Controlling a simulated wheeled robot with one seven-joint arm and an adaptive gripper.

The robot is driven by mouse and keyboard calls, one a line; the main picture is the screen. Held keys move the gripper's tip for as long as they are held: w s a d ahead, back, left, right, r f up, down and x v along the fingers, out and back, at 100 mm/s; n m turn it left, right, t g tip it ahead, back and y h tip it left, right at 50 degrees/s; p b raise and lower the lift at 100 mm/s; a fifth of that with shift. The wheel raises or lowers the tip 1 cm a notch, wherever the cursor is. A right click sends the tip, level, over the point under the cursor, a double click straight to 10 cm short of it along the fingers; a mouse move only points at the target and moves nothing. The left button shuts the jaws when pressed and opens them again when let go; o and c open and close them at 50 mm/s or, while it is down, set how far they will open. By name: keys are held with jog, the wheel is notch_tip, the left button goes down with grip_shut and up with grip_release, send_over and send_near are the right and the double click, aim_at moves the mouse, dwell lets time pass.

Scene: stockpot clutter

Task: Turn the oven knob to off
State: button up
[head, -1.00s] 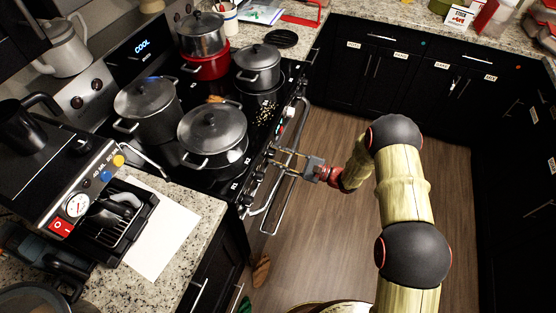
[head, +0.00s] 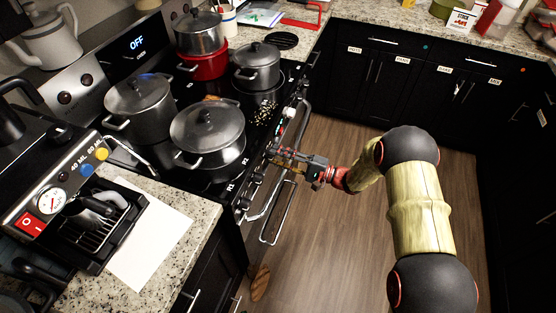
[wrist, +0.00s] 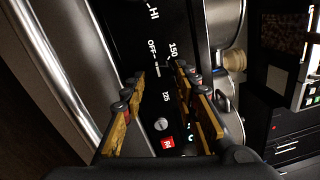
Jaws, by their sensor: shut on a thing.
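The oven's display (head: 137,43) at the back of the stove reads OFF in the head view. My gripper (head: 273,152) is at the front control panel of the stove. In the wrist view, my gripper (wrist: 160,72) has its gold-padded fingers on both sides of the dark oven knob (wrist: 160,82), shut on it. The knob is hard to tell from the black panel. In the head view the fingers and wrist hide the knob.
A large lidded pot (head: 208,135) stands on the front of the hob, with several more pots behind it. The oven handle bar (head: 278,212) runs below the panel. The wooden floor (head: 330,235) to the right is clear.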

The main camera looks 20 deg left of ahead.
jog(key=shift+f, duration=0.1)
dwell(0.5)
jog(key=o, duration=1.1)
jog(key=shift+o, duration=0.3)
jog(key=s+d, duration=0.1)
jog(key=d, duration=1.1)
jog(key=shift+f, duration=0.35)
